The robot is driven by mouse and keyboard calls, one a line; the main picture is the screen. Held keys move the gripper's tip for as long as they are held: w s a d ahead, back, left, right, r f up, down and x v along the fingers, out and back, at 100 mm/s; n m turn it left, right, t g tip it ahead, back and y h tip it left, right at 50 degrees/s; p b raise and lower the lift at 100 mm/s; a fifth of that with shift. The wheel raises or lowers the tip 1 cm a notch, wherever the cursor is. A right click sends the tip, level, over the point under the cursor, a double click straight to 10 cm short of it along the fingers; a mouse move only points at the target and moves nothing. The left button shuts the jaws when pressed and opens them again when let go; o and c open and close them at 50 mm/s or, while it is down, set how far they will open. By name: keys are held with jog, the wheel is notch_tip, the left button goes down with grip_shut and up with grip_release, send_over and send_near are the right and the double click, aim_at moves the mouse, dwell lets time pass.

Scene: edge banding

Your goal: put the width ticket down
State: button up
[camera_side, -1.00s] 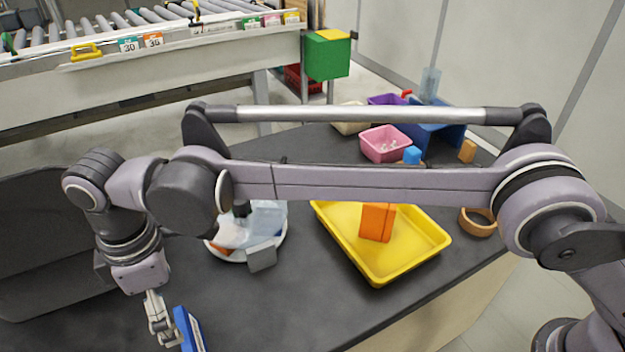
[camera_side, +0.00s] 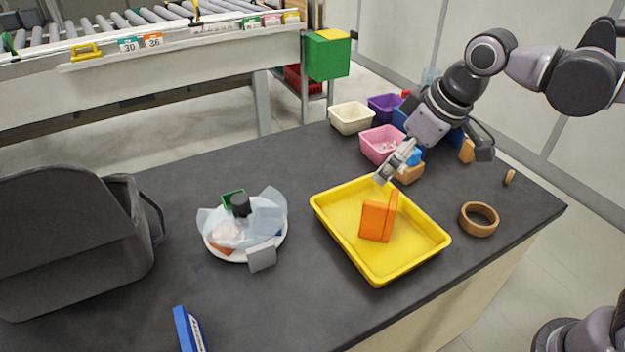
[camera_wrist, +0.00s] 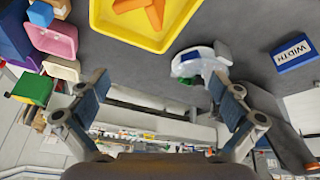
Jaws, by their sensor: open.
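The width ticket (camera_side: 188,330) is a blue block with a white label, on the dark table at the front left edge of the side view. In the wrist view the ticket (camera_wrist: 292,54) shows at the right, and its label reads WIDTH. It stands apart from my gripper. My gripper (camera_side: 382,180) is over the far edge of the yellow tray, well away from the ticket. In the wrist view my gripper (camera_wrist: 160,78) has its two fingers spread wide with nothing between them.
The yellow tray (camera_side: 328,214) holds orange pieces (camera_side: 376,220). A plate (camera_side: 282,236) with plastic wrap is left of it, and a grey bin (camera_side: 75,240) farther left. A tan ring (camera_side: 478,220) lies right. Small bins (camera_side: 351,117) stand behind. The front-middle table is clear.

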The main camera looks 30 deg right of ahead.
jog(key=s+d+f+m+t, duration=0.1)
jog(key=s+d+f+m, duration=0.1)
jog(key=s+d+f, duration=0.1)
jog(key=s+d+f+m+t+h, duration=0.1)
jog(key=s+d+f+m, duration=0.2)
jog(key=s+d, duration=0.3)
jog(key=d, duration=0.2)
jog(key=shift+d+f, duration=0.3)
jog(key=shift+f, duration=0.05)
jog(key=shift+w, duration=0.1)
